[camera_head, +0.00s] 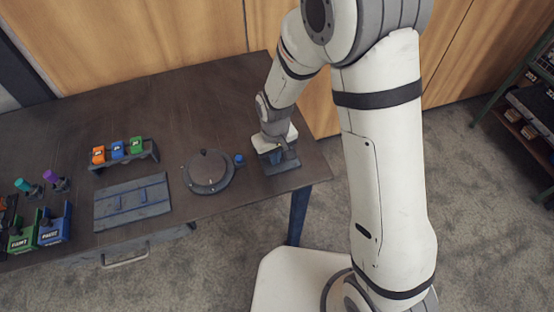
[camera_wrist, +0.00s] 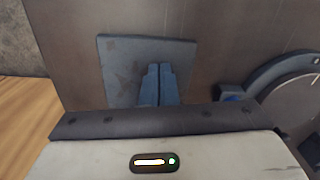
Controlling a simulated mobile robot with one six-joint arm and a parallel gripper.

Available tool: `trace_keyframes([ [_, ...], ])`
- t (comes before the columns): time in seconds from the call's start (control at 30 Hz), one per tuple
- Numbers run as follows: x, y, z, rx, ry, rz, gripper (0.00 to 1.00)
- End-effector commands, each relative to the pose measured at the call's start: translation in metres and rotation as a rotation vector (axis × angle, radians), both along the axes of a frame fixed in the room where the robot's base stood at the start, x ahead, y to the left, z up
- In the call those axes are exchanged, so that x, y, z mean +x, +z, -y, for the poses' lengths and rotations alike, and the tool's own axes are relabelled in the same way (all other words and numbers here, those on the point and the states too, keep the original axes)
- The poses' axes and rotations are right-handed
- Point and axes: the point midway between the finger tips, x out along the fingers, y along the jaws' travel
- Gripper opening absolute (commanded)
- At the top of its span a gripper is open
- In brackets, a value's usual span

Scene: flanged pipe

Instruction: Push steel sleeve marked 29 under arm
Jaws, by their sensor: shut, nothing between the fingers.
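My gripper (camera_head: 278,157) is at the right end of the dark table, low over a blue-grey square plate (camera_head: 284,168). In the wrist view its two fingers (camera_wrist: 161,70) are shut together with nothing between them, over the same plate (camera_wrist: 120,60). I cannot make out a steel sleeve marked 29 or any number 29. A round grey flange-like disc (camera_head: 208,174) with an arm or bar across it lies left of my gripper, and partly shows at the right of the wrist view (camera_wrist: 285,75). A small blue piece (camera_head: 239,159) sits at the disc's right edge.
A grey slatted panel (camera_head: 132,202) lies left of the disc. Behind it a rack (camera_head: 125,158) holds orange, blue and green blocks. Green (camera_head: 24,234) and blue (camera_head: 54,228) bins stand at the far left. The table's back middle is clear; its right edge is close to my gripper.

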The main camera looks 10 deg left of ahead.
Motion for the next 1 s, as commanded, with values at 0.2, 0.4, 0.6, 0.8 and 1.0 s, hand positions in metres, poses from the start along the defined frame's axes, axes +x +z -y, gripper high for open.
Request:
trace_keyframes([
  [0.2,0.003,0.0,0.005,0.0,-0.013,0.0,0.0],
  [0.4,-0.006,-0.001,0.015,-0.001,-0.014,-0.001,0.0],
  [0.6,-0.019,0.018,0.026,0.004,-0.008,0.007,0.0],
  [0.8,-0.02,0.058,0.025,0.004,-0.006,0.005,0.0],
  [1.0,-0.02,0.089,0.026,0.002,-0.006,0.002,0.0],
])
